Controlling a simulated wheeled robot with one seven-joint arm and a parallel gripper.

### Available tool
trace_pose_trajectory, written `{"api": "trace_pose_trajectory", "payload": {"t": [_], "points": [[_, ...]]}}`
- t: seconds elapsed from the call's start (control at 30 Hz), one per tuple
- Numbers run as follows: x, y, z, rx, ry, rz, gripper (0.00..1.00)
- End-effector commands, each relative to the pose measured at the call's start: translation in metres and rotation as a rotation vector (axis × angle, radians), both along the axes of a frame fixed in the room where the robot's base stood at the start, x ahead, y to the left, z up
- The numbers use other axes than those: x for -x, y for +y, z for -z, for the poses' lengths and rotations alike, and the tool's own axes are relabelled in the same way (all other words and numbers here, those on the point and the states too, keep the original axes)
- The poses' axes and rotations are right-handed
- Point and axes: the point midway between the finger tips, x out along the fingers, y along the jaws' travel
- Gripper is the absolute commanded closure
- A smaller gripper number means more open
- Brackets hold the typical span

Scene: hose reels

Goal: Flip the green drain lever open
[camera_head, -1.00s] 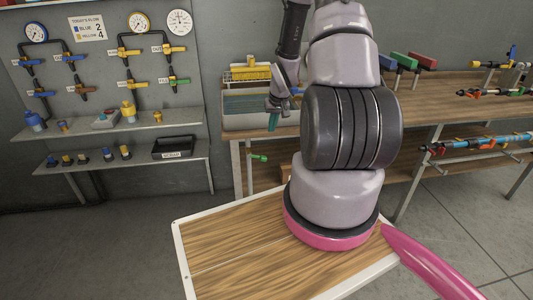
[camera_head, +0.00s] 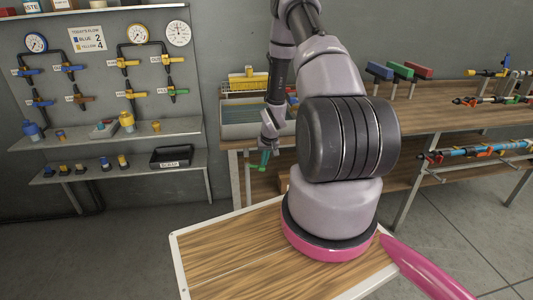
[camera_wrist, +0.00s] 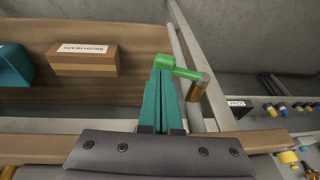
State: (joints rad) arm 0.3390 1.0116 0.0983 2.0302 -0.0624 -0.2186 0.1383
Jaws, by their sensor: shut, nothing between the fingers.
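The green drain lever (camera_wrist: 185,71) shows in the wrist view, just beyond and to the right of my fingertips, joined to a brass-coloured valve part (camera_wrist: 198,88). My gripper (camera_wrist: 162,66) has its teal fingers shut with nothing held. Its tips overlap the near side of the lever in the picture; I cannot tell whether they touch it.
A brown box with a white label (camera_wrist: 86,58) lies on the wooden shelf left of the fingers. A grey bench leg (camera_wrist: 191,55) stands close by the lever. The wall shelves (camera_head: 110,168) with small fittings are to the left in the head view.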

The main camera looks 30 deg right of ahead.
Motion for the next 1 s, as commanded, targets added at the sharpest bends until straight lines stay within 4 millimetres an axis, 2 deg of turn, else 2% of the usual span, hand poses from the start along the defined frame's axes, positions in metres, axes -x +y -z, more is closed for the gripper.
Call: {"api": "trace_pose_trajectory", "payload": {"t": [1.0], "points": [[-0.0002,0.0094,0.0089,0.000,0.000,0.001,1.00]]}}
